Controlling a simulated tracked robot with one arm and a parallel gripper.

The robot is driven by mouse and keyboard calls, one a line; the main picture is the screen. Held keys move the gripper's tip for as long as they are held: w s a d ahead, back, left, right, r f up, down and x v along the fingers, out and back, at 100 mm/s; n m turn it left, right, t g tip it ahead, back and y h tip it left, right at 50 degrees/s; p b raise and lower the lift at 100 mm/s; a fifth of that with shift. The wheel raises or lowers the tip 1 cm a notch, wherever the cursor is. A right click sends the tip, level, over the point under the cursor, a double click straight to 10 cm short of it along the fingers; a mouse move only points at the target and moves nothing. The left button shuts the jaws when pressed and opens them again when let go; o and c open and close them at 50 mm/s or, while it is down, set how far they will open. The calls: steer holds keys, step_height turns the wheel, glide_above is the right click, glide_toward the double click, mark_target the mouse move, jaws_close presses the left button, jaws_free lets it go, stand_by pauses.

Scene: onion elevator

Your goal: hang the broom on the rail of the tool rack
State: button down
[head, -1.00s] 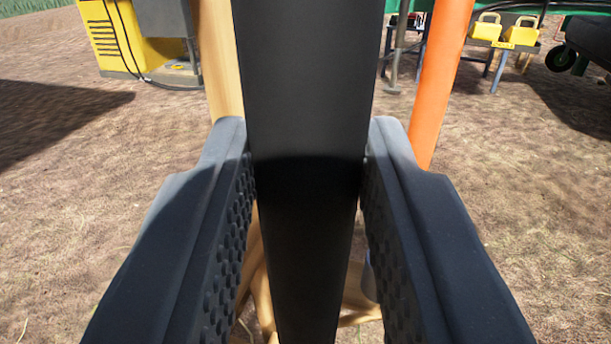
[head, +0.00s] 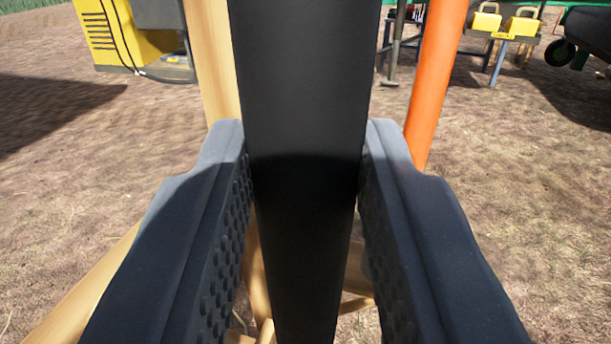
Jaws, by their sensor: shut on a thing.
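My gripper (head: 305,165) is shut on a thick black shaft, the broom's handle (head: 303,80), which runs upright through the middle of the view. Both ridged grey fingers press on its sides. The broom's head is out of view. Behind the handle, close by, stand a pale wooden post (head: 212,60) on the left and an orange pole (head: 436,85) on the right. Wooden bars (head: 90,290) show low down, partly hidden by my fingers. These wooden parts may belong to the tool rack; its rail cannot be made out.
A yellow machine (head: 135,40) with a black cable stands at the back left. Yellow boxes (head: 505,22) on a stand and a wheeled dark machine (head: 585,30) are at the back right. Bare brown soil (head: 110,170) lies open on both sides.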

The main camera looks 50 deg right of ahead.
steer(key=c, duration=1.1)
jaws_free()
steer(key=shift+p+v, duration=1.25)
steer(key=shift+v, duration=5.65)
steer(key=shift+f, duration=0.1)
